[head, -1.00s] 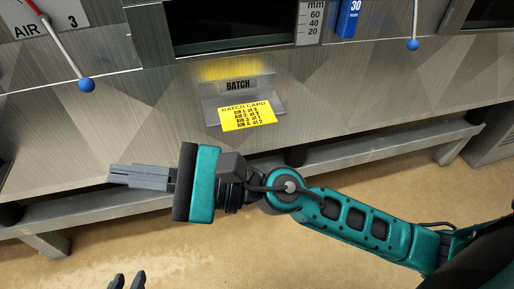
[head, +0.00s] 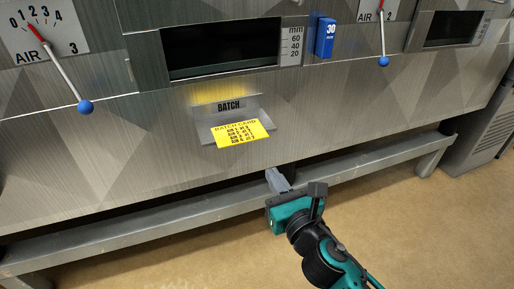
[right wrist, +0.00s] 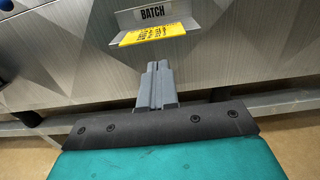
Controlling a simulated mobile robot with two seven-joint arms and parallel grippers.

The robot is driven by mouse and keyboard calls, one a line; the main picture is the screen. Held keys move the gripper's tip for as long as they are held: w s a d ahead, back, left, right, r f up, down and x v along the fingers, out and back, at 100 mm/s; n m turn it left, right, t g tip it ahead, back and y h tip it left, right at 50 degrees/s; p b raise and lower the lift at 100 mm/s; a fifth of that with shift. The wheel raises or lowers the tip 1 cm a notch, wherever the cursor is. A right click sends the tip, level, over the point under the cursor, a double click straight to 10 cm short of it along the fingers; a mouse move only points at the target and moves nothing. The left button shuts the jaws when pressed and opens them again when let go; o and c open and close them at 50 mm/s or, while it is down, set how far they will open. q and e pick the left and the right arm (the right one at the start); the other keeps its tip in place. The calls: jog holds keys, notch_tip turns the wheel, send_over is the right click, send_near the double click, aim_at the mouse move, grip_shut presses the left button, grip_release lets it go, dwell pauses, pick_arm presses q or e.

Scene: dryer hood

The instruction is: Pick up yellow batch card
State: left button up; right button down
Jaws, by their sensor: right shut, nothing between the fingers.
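The yellow batch card (head: 242,133) lies on a small metal shelf (head: 207,131) under the BATCH label on the machine front. It also shows in the right wrist view (right wrist: 152,34), straight ahead of the fingers. My right gripper (head: 272,174) is shut and empty. It is below and slightly right of the card, apart from it, by the lower rail. In the right wrist view its fingers (right wrist: 157,66) are together and point toward the shelf. My left gripper is not in view.
A metal rail (head: 150,223) runs along the machine's foot. Levers with blue knobs (head: 85,107) (head: 383,62) hang left and right of the shelf. A blue block marked 30 (head: 325,37) is above right. The floor in front is clear.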

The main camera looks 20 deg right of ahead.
send_near(239, 133)
jog(key=w+d, duration=0.2)
jog(key=w, duration=0.1)
jog(key=shift+a+b, duration=0.2)
jog(key=shift+b, duration=0.15)
jog(key=shift+w, duration=0.1)
jog(key=shift+w, duration=0.9)
